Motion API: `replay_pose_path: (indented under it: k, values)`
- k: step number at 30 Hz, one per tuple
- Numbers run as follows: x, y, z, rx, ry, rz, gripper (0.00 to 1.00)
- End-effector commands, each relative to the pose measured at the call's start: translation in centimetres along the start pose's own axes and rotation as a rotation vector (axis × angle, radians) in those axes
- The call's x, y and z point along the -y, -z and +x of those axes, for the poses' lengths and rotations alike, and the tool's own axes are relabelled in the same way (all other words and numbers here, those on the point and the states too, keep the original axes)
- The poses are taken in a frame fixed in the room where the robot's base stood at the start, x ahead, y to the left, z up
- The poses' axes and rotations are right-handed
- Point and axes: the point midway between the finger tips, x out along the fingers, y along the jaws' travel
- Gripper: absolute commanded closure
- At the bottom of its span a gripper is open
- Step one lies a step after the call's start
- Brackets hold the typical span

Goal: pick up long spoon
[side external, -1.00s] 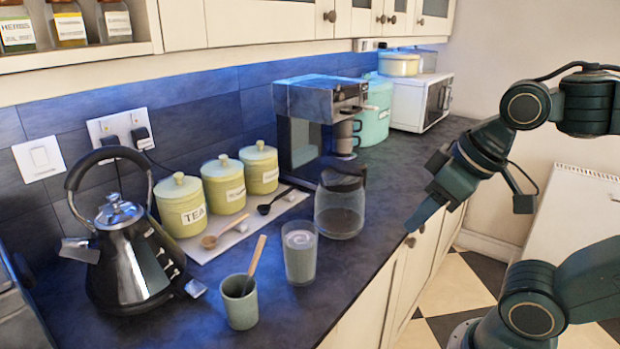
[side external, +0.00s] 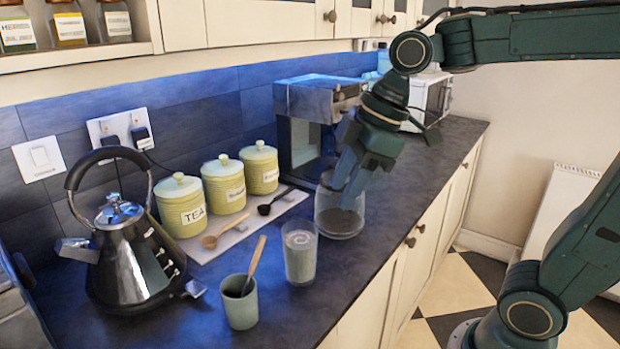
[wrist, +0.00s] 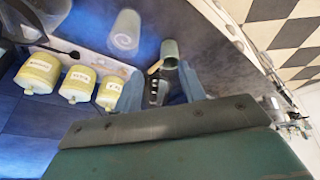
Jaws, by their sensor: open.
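A long wooden handle (side external: 254,262), likely the long spoon, leans up out of a small grey-green cup (side external: 240,306) on the dark counter; its lower end is hidden in the cup. In the wrist view the cup (wrist: 169,50) and the wooden handle (wrist: 155,67) show just beyond my fingertips. A shorter wooden spoon (side external: 222,233) and a black spoon (side external: 277,202) lie on a pale tray. My gripper (side external: 345,192) is open and empty, pointing down in front of the glass carafe, right of and behind the cup.
A tall glass (side external: 300,256) stands right beside the cup, and the glass carafe (side external: 338,222) is behind it. A shiny kettle (side external: 135,262) stands left. Green canisters (side external: 224,184) and a coffee machine (side external: 305,135) line the wall. The counter's front right is clear.

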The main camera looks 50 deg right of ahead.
Motion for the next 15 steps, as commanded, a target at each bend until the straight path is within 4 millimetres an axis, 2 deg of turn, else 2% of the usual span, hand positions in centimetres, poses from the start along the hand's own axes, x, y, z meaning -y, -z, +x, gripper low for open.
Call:
replay_pose_path:
  k: [6,15]
  values:
    - [-2.3,3.4,1.9,-0.012,0.103,-0.280,0.59]
    - [-5.2,6.8,5.2,-0.068,0.234,-0.661,0.59]
